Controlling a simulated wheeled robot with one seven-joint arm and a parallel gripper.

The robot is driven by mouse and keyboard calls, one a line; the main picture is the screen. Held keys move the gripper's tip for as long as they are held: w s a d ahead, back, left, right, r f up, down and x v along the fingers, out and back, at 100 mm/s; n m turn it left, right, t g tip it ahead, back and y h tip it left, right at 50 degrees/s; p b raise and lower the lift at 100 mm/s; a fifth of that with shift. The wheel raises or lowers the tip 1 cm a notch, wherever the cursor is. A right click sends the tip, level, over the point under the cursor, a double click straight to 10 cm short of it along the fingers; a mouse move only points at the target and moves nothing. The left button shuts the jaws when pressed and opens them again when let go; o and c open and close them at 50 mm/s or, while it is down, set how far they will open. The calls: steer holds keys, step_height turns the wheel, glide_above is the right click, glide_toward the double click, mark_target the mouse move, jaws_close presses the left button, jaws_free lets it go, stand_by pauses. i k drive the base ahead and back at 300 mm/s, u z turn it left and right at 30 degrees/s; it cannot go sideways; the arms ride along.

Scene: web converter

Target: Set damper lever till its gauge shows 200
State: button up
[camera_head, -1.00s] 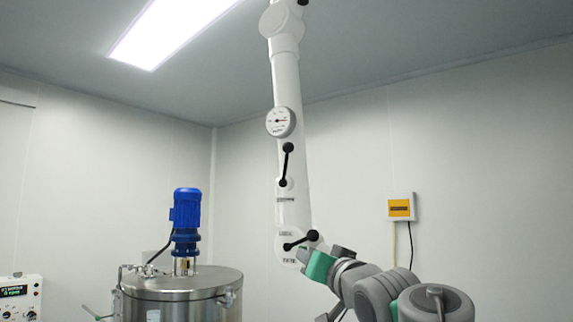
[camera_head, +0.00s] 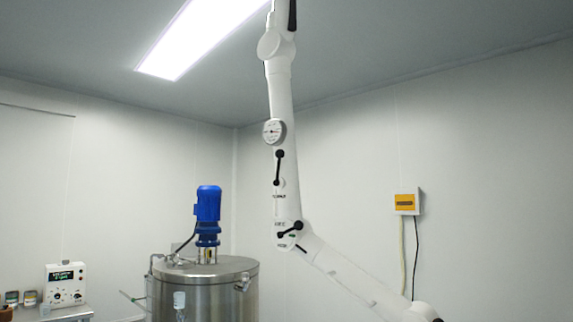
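A white jointed extraction arm (camera_head: 281,95) hangs from the ceiling in the head view. A small round white gauge (camera_head: 273,132) sits on its upright tube; its needle and numbers are too small to read. Below the gauge is a black lever (camera_head: 278,168), nearly upright, with a knob at each end. A second black lever (camera_head: 290,229) sits at the lower elbow, tilted up to the right. The labels beside both are too small to read, so I cannot tell which is the damper lever. My gripper is not in view.
A steel tank (camera_head: 206,290) with a blue motor (camera_head: 208,203) stands left of the extraction arm. A control box (camera_head: 66,285) is at the far left. A yellow-fronted box (camera_head: 407,202) hangs on the right wall. The extraction arm's lower tube (camera_head: 350,275) slopes down right.

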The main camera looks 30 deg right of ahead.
mark_target(279, 153)
steer(key=u, duration=0.55)
steer(key=i, duration=1.65)
steer(key=z, duration=0.75)
